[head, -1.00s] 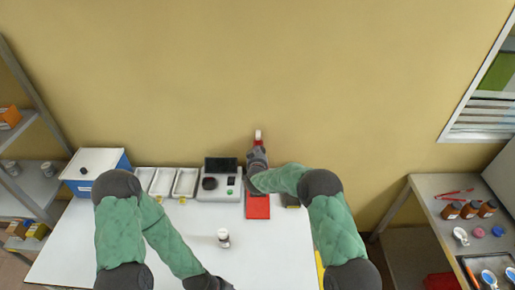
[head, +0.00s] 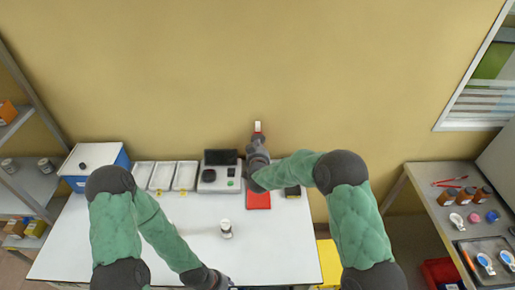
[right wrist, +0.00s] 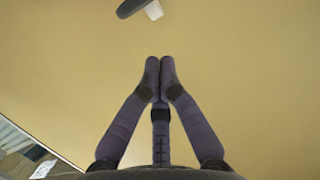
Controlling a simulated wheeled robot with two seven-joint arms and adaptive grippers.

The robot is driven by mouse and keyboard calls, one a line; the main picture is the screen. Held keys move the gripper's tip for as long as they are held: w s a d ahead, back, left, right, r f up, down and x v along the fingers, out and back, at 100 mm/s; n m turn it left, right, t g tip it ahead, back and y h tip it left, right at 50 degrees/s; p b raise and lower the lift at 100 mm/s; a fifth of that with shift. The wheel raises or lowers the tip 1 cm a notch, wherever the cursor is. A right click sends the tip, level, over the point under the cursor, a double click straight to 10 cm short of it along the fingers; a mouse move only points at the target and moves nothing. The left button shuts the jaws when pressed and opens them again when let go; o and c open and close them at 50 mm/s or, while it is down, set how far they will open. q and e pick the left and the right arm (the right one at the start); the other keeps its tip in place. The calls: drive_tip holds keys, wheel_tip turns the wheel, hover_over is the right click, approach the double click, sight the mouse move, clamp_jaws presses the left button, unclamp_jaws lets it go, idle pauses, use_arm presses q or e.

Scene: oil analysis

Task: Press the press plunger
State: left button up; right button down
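The press has a red base (head: 258,201) at the back of the white table. Its white and red top (head: 257,127) rises above my right gripper, which hides the middle of the press. My right gripper (head: 257,142) is in front of the upper press. In the right wrist view its fingers (right wrist: 160,62) are closed together with nothing visible between them, and a dark and white piece (right wrist: 142,9) shows beyond the fingertips, apart from them in the picture. I cannot tell which part is the plunger. My left gripper (head: 222,282) is low at the front edge, its fingers not clear.
A small white-capped jar (head: 226,229) stands mid-table. White trays (head: 163,176), a grey instrument (head: 219,186) and a blue box (head: 94,166) line the back left. A black block (head: 293,191) is right of the press. A side bench (head: 430,196) with brown bottles stands at right.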

drive_tip(key=shift+v, duration=0.85)
drive_tip(key=shift+d, duration=0.1)
drive_tip(key=shift+d, duration=0.1)
drive_tip(key=shift+f, duration=0.1)
